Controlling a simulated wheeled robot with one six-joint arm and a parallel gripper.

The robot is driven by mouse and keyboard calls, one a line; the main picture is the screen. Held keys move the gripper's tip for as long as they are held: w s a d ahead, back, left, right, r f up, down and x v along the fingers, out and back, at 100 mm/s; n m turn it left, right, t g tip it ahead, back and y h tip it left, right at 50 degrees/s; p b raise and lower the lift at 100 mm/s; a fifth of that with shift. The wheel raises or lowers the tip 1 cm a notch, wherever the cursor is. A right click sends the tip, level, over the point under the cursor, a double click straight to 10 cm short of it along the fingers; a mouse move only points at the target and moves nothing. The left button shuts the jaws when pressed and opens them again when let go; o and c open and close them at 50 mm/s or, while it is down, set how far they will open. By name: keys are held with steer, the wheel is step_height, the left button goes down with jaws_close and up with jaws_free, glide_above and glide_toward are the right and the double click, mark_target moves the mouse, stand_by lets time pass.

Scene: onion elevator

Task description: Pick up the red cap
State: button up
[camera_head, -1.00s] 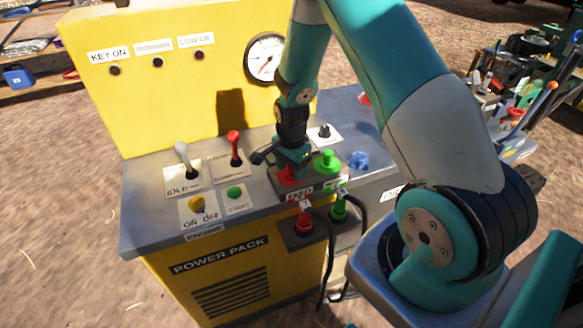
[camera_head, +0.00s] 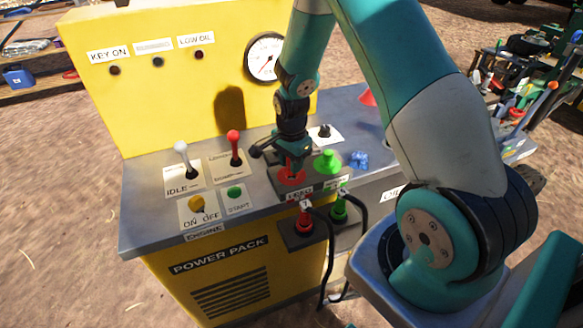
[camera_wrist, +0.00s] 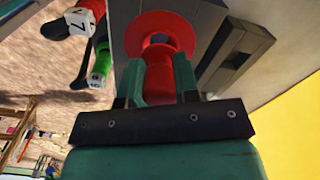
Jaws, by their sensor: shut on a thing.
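The red cap (camera_wrist: 160,75) is between the two fingers of my gripper (camera_wrist: 160,82) in the wrist view. It has a narrow body and a wide round red flange at its far end. My gripper is shut on it. In the head view my gripper (camera_head: 293,162) points down over the power pack's counter, and the red cap (camera_head: 290,179) shows just below the fingers, at the plate marked with a red label. I cannot tell whether the cap touches the plate.
A green cap (camera_head: 327,163) stands close to the right. A red-ended hose (camera_head: 304,220) and a green-ended hose (camera_head: 340,208) plug in below, in front. Levers (camera_head: 234,150), engine buttons (camera_head: 197,204), a blue knob (camera_head: 359,159) and the yellow panel (camera_head: 150,100) are near.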

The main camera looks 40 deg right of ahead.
step_height(320, 180, up, 18)
steer(key=b, duration=0.1)
steer(key=shift+b, duration=0.4)
steer(key=shift+f, duration=0.1)
stand_by(0.4)
